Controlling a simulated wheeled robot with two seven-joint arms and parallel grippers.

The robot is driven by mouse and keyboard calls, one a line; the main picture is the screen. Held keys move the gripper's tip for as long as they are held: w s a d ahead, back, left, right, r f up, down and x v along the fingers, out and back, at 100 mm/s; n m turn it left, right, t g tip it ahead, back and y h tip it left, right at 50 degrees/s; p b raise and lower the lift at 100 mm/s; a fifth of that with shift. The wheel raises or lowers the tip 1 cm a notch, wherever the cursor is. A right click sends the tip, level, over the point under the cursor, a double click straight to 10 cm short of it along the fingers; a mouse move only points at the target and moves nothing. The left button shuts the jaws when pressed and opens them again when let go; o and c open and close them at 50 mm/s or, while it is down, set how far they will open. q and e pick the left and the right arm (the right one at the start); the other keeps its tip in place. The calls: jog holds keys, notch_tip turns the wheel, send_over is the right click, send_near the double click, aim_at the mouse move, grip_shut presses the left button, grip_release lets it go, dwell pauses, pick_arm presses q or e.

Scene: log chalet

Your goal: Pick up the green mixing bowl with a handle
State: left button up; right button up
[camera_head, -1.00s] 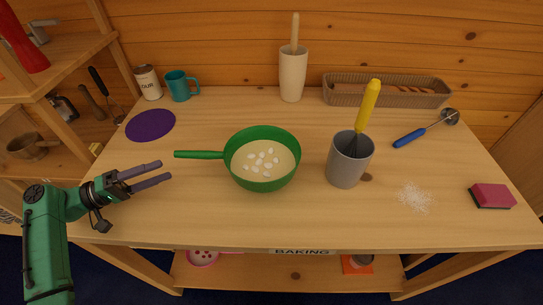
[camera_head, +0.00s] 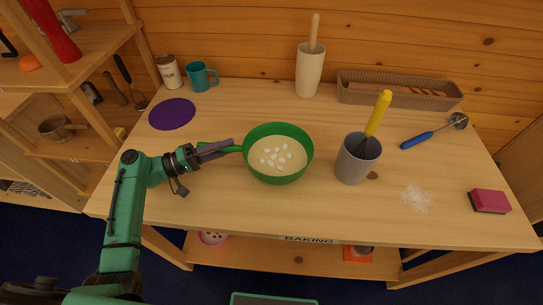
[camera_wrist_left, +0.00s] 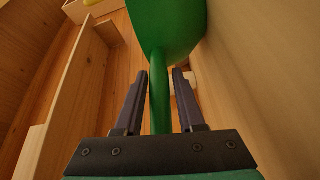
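The green mixing bowl (camera_head: 304,162) stands on the wooden table and holds a pale batter with several white pieces on top. Its handle points left toward my left gripper (camera_head: 226,149). In the left wrist view the bowl (camera_wrist_left: 166,25) is ahead, and its handle (camera_wrist_left: 160,95) runs between the two dark fingers of my left gripper (camera_wrist_left: 160,80). The fingers are apart, with a gap on each side of the handle. In the head view the fingers partly hide the handle. My right gripper is not in view.
A grey cup (camera_head: 356,165) with a yellow-handled whisk stands right of the bowl. A purple disc (camera_head: 172,114), a teal mug (camera_head: 202,77) and a flour tin (camera_head: 169,71) are at the back left. A tall beige pot (camera_head: 310,72) stands behind. The table front is clear.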

pick_arm(q)
grip_shut()
dwell(1.2)
